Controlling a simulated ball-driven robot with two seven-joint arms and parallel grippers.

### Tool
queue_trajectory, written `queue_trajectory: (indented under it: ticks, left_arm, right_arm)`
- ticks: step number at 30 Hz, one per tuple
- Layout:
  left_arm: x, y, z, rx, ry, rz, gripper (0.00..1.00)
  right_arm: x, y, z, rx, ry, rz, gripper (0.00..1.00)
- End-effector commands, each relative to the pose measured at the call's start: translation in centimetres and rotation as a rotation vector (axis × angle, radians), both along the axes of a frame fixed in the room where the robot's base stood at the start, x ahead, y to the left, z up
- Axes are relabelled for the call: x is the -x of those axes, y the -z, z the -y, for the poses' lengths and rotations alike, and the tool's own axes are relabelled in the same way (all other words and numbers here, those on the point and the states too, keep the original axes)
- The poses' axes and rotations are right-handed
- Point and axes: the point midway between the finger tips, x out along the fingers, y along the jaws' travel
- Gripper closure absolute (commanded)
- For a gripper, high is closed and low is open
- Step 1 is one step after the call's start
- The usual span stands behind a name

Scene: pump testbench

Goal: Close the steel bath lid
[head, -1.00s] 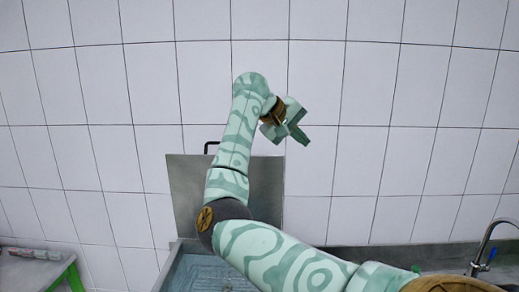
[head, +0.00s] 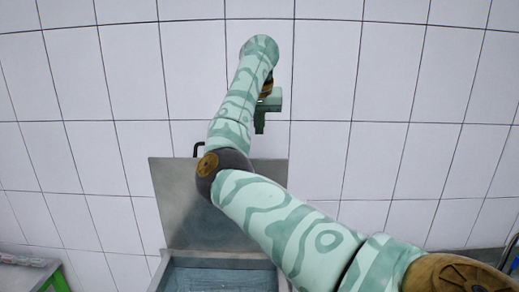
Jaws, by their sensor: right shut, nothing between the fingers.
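The steel bath lid (head: 185,205) stands open, upright against the tiled wall, as a grey metal panel. Its dark handle (head: 198,148) sticks up at the top edge, left of my forearm. The bath (head: 215,277) is below it, open, with bluish water or a bluish inside. My right arm crosses in front of the lid and hides its right part. My right gripper (head: 260,125) is shut and empty, pointing down, above the lid's top edge and right of the handle, apart from it. My left gripper is not in view.
A white tiled wall (head: 400,90) stands behind everything. A green-framed table (head: 50,278) is at the lower left. A dark tap (head: 512,252) and a counter edge show at the lower right. The space left of the lid is clear.

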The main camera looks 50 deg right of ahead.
Motion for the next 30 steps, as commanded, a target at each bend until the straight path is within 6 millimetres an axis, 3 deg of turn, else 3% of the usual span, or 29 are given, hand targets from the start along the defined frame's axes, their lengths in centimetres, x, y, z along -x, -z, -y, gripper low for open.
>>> queue_trajectory:
  ticks: [10, 18, 30]
  left_arm:
    - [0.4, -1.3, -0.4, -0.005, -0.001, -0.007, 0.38]
    - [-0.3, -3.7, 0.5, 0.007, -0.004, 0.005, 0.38]
    - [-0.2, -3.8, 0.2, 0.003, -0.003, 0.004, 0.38]
  right_arm:
    - [-1.5, 6.9, 2.2, 0.002, 0.001, -0.008, 1.00]
    - [0.4, 6.6, -0.5, 0.001, 0.000, 0.000, 1.00]
    - [1.0, 6.9, -1.0, 0.001, 0.001, -0.001, 1.00]
